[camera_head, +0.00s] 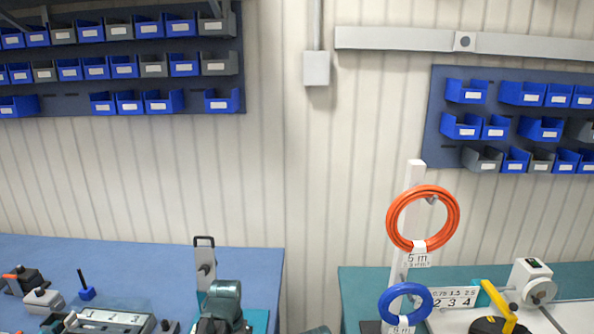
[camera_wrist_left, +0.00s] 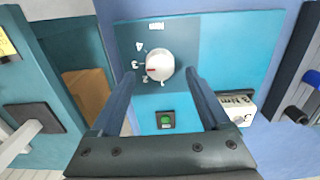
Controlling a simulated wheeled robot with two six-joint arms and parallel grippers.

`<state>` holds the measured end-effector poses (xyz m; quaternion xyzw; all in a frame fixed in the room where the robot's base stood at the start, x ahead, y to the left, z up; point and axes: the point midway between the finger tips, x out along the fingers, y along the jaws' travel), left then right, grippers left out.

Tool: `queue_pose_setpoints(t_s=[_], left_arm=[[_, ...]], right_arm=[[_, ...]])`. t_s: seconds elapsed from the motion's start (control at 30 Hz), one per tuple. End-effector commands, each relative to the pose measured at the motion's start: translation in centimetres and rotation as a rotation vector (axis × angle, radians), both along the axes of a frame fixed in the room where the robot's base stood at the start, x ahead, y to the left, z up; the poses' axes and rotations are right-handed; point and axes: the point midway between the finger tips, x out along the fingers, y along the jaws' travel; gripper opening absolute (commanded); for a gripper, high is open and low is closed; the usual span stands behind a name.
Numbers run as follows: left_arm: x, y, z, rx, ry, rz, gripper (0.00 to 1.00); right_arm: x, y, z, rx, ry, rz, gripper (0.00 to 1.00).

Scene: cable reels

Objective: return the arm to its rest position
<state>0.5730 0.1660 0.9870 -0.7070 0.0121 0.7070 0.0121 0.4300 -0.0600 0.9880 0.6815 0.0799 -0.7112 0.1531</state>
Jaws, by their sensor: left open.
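In the left wrist view my left gripper (camera_wrist_left: 156,76) is open, its two blue fingers apart with nothing between them. Beyond the fingers is a teal panel (camera_wrist_left: 232,50). It carries a white dial (camera_wrist_left: 160,66) with a red mark and a green button (camera_wrist_left: 166,121). The dial appears between the fingertips; whether they touch the panel cannot be told. In the head view a dark green arm part shows at the bottom edge, and the left fingers cannot be made out there. My right gripper is not in view.
An orange cable coil (camera_head: 393,217) and a blue coil (camera_head: 386,299) hang on a white post (camera_head: 412,176) at right. A blue bench (camera_head: 130,255) at left holds several tools and an upright grey plate (camera_head: 204,268). Bin racks hang on the wall. The gap between benches is clear.

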Motion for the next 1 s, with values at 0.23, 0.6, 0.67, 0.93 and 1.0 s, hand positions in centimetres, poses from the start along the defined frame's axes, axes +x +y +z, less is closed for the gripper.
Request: queue_pose_setpoints(t_s=[0.23,0.6,0.67,0.93,1.0], left_arm=[[0.0,0.0,-3.8,0.000,0.000,0.000,0.80],[0.0,0.0,-3.2,0.000,0.000,-0.358,0.80],[0.0,0.0,-3.2,0.000,0.000,-0.415,0.80],[0.0,0.0,-3.2,0.000,0.000,-0.613,0.80],[0.0,0.0,-3.2,0.000,0.000,-0.643,0.80]], right_arm=[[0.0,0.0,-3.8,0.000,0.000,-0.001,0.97],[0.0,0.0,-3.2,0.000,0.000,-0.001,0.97],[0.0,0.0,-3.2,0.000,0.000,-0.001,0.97],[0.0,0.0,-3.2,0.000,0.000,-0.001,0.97],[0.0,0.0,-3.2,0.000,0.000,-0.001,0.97]])
